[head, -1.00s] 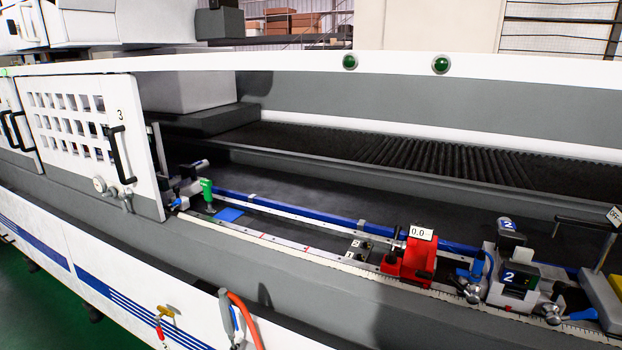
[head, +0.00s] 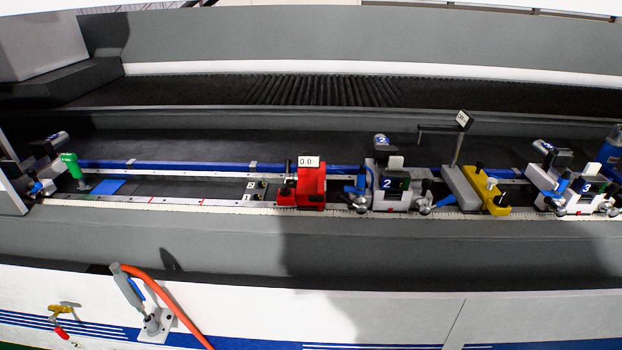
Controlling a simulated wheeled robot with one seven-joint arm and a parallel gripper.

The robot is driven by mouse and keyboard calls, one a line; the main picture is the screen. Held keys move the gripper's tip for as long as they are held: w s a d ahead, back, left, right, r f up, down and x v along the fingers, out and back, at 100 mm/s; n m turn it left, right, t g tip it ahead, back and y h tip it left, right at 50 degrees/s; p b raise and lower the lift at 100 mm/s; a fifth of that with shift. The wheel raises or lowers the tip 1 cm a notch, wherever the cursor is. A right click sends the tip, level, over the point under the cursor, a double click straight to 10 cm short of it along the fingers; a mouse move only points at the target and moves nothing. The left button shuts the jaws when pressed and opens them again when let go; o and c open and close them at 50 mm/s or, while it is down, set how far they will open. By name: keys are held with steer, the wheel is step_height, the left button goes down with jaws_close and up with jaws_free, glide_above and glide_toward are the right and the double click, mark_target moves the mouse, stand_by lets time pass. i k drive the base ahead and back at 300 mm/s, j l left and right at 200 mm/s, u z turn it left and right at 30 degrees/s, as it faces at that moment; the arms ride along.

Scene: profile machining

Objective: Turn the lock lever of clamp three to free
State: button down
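My gripper is not in view.
Clamp two (head: 390,186) stands mid-rail, with a red stop block (head: 310,186) to its left. A yellow and grey block (head: 480,192) with a post and sign stands between clamps two and three. The machine's front ledge (head: 200,235) is bare. An orange hose (head: 165,290) hangs below.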

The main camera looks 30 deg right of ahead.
mark_target(555, 206)
steer(key=z, duration=1.7)
steer(key=i+j+z, duration=0.1)
steer(key=z, duration=0.2)
steer(key=i+j+z, duration=0.25)
steer(key=k+l, duration=0.05)
steer(key=l, duration=0.05)
